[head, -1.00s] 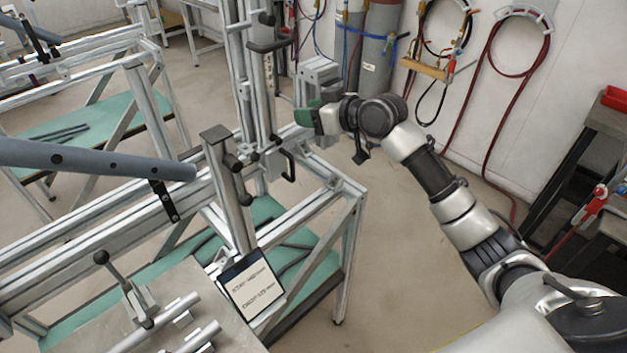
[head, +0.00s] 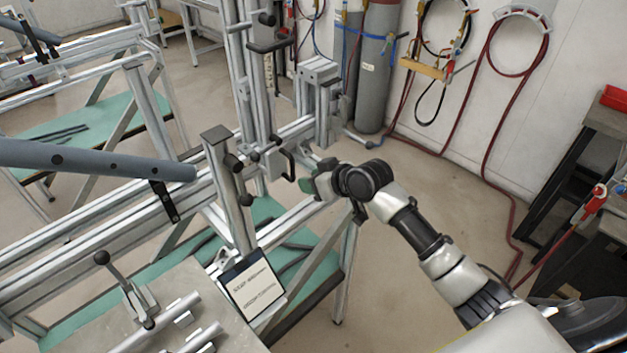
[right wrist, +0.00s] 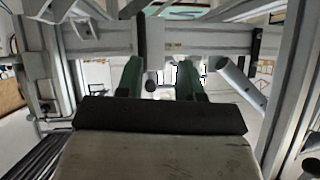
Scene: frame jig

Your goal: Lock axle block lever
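My right gripper (head: 308,184), with green fingers, is at the right end of the jig's rail, just below and right of a black lever handle (head: 289,164) on the block there. I cannot tell which of the black levers is the axle block's. In the right wrist view the two green fingers (right wrist: 160,80) are apart. A small dark round knob (right wrist: 151,85) shows in the gap between them, in front of a metal rail (right wrist: 215,40). I see no contact with it. My left gripper is not in view.
A blue-grey tube (head: 100,159) lies over the rail at left. An upright post (head: 228,190) with black knobs stands left of the handle. A label card (head: 252,287) sits below. Gas cylinders (head: 377,70) stand behind. The floor right of the jig is open.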

